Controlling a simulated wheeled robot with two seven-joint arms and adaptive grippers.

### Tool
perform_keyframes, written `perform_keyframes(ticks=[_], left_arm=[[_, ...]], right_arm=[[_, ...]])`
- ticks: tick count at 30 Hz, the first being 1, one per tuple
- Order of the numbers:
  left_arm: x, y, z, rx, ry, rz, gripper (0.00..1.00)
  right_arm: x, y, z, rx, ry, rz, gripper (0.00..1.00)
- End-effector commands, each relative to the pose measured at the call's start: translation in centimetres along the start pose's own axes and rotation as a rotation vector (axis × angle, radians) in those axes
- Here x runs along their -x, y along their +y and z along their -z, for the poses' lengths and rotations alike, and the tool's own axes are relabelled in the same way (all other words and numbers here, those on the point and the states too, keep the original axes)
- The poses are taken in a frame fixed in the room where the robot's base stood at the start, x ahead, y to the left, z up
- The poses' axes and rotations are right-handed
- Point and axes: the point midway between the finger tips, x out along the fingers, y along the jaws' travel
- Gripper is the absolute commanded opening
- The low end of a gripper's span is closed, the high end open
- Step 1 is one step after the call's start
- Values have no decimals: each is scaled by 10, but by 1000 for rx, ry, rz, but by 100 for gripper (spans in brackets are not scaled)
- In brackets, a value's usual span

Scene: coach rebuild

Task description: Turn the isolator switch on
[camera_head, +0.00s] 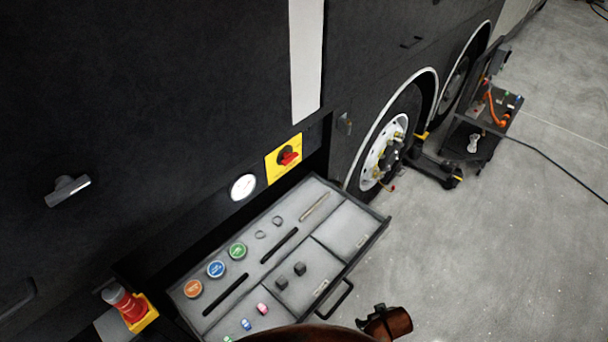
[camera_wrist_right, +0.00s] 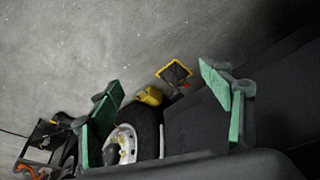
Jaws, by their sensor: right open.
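The isolator switch is a red rotary knob (camera_head: 288,156) on a yellow plate (camera_head: 276,171), mounted low on the dark coach side above an open drawer in the head view. The angle of the knob is too small to read surely. My right gripper (camera_wrist_right: 160,84) shows in the right wrist view, its two green-padded fingers wide apart with nothing between them. I cannot make out the switch in that view. My left gripper is not in view.
A white gauge (camera_head: 243,187) sits left of the switch. The open drawer (camera_head: 369,239) juts out below, holding coloured discs and small parts. A red-and-yellow device (camera_head: 126,305) stands lower left. A wheel (camera_head: 388,150) and trolley (camera_head: 482,122) lie right.

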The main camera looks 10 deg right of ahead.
Motion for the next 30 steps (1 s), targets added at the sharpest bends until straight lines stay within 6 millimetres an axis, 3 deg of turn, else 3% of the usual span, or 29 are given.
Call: perform_keyframes(ticks=[1, 3, 11, 14, 26, 30], left_arm=[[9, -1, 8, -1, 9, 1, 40], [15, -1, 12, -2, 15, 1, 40], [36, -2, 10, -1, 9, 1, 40], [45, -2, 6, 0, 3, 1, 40], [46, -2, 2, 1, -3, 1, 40], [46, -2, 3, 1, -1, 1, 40]], right_arm=[[24, 2, 12, -2, 14, -2, 72], [49, 4, 22, -3, 24, -4, 72], [132, 8, 53, -5, 69, -10, 72], [162, 6, 82, 7, 127, -4, 72], [150, -37, 227, 86, 460, 95, 72], [149, -56, 287, 122, 598, 150, 72]])
